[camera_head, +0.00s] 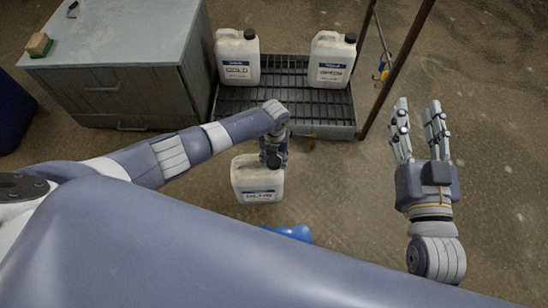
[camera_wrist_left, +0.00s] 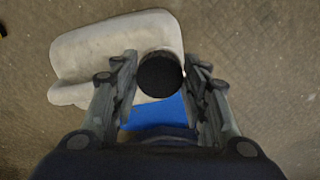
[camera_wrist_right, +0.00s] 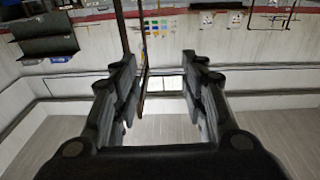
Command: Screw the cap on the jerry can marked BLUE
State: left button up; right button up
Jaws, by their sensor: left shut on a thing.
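A white jerry can (camera_head: 257,187) with a dark label band hangs or stands below my left gripper in the head view; its lettering is too blurred to read surely. My left gripper (camera_head: 272,160) is shut on its round black cap (camera_wrist_left: 160,74), with one finger on each side in the left wrist view. The can's pale body (camera_wrist_left: 85,55) shows behind the fingers. I cannot tell how far the cap is threaded. My right gripper (camera_head: 418,118) is open and empty, out at the right, pointing away from the can.
Two more white jerry cans with black caps stand on a black slatted rack (camera_head: 285,98): one reads GOLD (camera_head: 238,60), the other (camera_head: 331,62) is unclear. A grey cabinet (camera_head: 125,60) stands at left. A blue object (camera_head: 290,232) lies below the can. Floor at right is open.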

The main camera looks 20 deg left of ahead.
pick_arm(q)
jog(key=shift+a, duration=0.1)
pick_arm(e)
jog(key=shift+r, duration=0.15)
pick_arm(q)
jog(key=shift+m+b, duration=0.3)
jog(key=shift+m, duration=1.1)
jog(key=o, duration=1.3)
pick_arm(e)
jog(key=r, duration=0.1)
jog(key=r+t, duration=0.2)
jog(key=r, duration=0.1)
jog(key=shift+s+a+y, duration=0.2)
jog(key=shift+s+y, duration=0.1)
jog(key=shift+f, duration=0.15)
jog(key=shift+s, duration=0.1)
